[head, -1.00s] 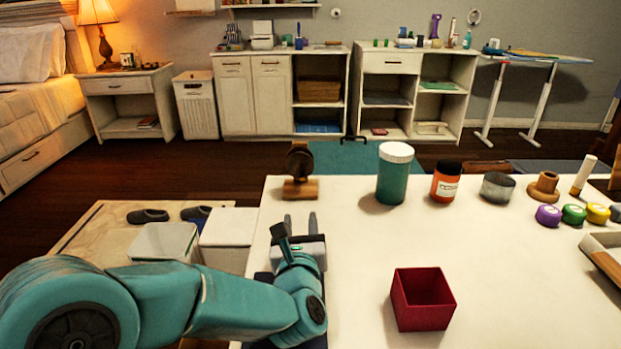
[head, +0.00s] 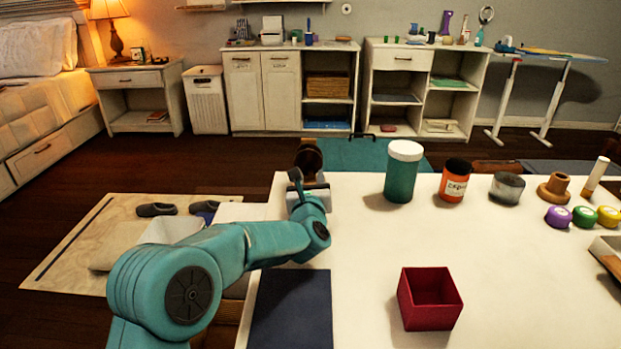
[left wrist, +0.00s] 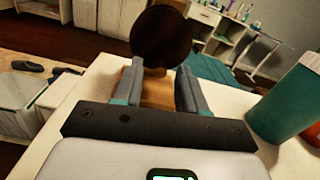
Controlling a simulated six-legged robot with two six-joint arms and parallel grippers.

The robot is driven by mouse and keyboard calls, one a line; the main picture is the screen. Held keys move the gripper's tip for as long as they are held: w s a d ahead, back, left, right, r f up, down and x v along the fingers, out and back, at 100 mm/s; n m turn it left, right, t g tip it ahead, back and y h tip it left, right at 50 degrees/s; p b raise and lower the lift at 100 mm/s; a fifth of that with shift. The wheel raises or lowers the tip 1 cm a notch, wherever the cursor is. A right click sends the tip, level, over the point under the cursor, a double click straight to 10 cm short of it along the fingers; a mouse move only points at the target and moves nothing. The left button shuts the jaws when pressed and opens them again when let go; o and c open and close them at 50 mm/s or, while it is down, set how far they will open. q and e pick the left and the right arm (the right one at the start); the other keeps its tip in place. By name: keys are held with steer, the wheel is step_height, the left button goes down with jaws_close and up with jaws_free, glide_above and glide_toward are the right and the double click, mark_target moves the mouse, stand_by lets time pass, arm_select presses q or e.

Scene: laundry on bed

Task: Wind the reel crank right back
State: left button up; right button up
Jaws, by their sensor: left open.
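The reel (head: 309,155) is a dark round disc standing upright on a wooden base at the far left corner of the white table. It also shows in the left wrist view (left wrist: 160,35), with its wooden base (left wrist: 155,95) below. I cannot make out the crank in either view. My left gripper (head: 308,178) is right in front of the reel and hides most of its base. In the left wrist view my left gripper (left wrist: 158,80) is open, with its two fingers on either side of the base and below the disc; contact cannot be told. My right gripper is not in view.
On the white table (head: 365,270) stand a teal jar (head: 403,172), an orange jar (head: 454,182), a grey tin (head: 507,187) and a red open box (head: 430,297). A dark mat (head: 290,308) lies at the near left. The table's middle is clear.

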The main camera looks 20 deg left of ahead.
arm_select(q)
steer(key=shift+w+a, duration=0.1)
steer(key=shift+w, duration=0.3)
jaws_close()
